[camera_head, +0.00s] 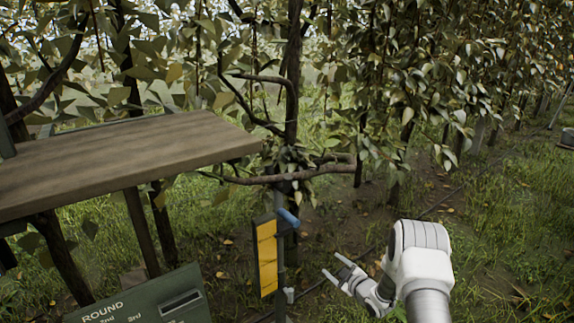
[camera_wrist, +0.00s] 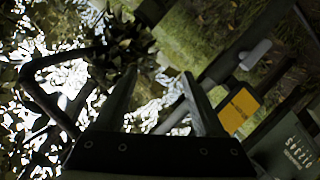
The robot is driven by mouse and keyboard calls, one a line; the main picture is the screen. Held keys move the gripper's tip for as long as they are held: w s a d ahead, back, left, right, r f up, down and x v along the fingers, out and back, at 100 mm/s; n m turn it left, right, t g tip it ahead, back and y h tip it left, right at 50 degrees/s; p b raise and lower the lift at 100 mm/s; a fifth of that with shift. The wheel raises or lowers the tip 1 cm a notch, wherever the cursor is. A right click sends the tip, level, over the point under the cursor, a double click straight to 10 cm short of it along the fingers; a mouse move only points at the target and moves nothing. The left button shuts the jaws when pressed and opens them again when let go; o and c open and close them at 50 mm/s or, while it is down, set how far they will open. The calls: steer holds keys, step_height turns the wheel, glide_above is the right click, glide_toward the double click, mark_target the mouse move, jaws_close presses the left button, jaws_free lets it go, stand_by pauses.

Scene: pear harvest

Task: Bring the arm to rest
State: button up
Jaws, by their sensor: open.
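My gripper (camera_head: 339,272) is at the end of my white arm, low and right of centre in the head view. Its two fingers are apart with nothing between them. In the wrist view the open fingers (camera_wrist: 158,90) point toward tree branches and leaves, and the picture is tilted sideways. The gripper touches nothing that I can see. It is to the right of a post carrying a yellow panel (camera_head: 266,257), which also shows in the wrist view (camera_wrist: 239,110).
A wooden shelf (camera_head: 120,160) spans the left side. Below it is a dark green box (camera_head: 140,300) marked "ROUND" with a slot. A blue part (camera_head: 288,220) sits on the post. Tree trunks and a low branch (camera_head: 300,174) stand behind. Grass to the right is open.

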steer(key=d+r+m+g+h, duration=0.1)
steer(key=d+r+m+h, duration=0.1)
steer(key=r, duration=0.8)
steer(key=d+r+m+h, duration=0.1)
steer(key=r+h, duration=0.1)
steer(key=r, duration=0.7)
steer(key=s+r+m+g+h, duration=0.2)
steer(key=s+r+m+h, duration=0.15)
steer(key=s+r, duration=0.7)
steer(key=s+a+r+m+g+y+p, duration=0.1)
steer(key=s+a+r+m+g, duration=0.15)
steer(key=s, duration=0.95)
steer(key=s+a+r+m+g, duration=0.1)
steer(key=s+r+m, duration=0.15)
steer(key=s, duration=0.85)
steer(key=s+a+r+m+g+y+p, duration=0.15)
steer(key=s+r, duration=0.25)
steer(key=s, duration=0.8)
step_height(320, 180, up, 27)
steer(key=h+p, duration=0.1)
steer(key=p, duration=2.5)
steer(key=shift+w+d, duration=0.15)
